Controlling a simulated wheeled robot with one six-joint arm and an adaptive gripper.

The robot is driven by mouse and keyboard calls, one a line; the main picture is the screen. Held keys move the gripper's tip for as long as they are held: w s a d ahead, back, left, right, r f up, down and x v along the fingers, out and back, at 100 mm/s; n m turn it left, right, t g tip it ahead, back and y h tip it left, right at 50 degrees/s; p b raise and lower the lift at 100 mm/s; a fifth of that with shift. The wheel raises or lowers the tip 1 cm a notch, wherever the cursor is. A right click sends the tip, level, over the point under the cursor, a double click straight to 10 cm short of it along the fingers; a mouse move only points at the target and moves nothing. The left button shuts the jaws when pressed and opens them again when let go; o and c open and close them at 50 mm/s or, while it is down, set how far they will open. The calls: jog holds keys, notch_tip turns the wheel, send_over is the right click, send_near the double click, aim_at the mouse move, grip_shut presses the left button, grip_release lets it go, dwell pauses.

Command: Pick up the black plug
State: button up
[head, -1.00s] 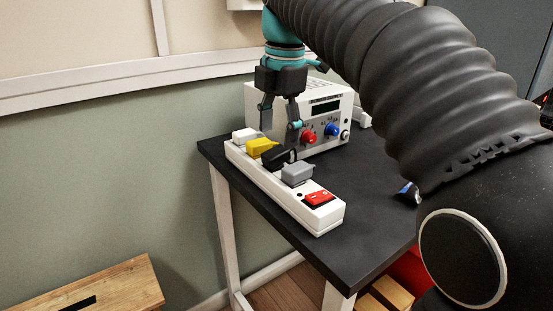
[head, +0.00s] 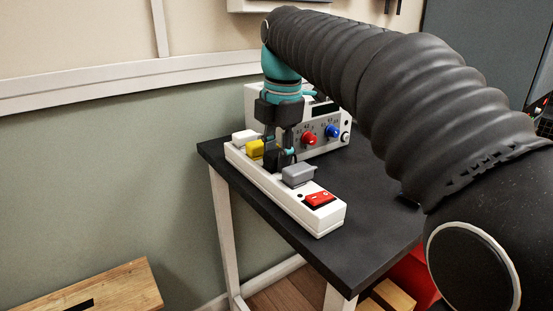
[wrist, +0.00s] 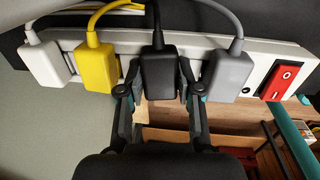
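The black plug (wrist: 158,75) sits in the white power strip (head: 288,199), between the yellow plug (wrist: 96,66) and the grey plug (wrist: 229,76). My gripper (head: 279,160) is down at the strip, with one finger on each side of the black plug. In the wrist view, both fingertips of my gripper (wrist: 160,88) lie against the plug's sides, and the gripper looks shut on it. The plug still rests at the strip, its cord running up behind it. In the head view, the fingers mostly hide the black plug.
A white plug (wrist: 42,65) is at the strip's far end and a red switch (head: 320,199) at its near end. A white power supply (head: 338,137) with red and blue knobs stands behind. The dark table (head: 368,225) is clear to the right.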

grip_shut()
jog(key=shift+r, duration=0.15)
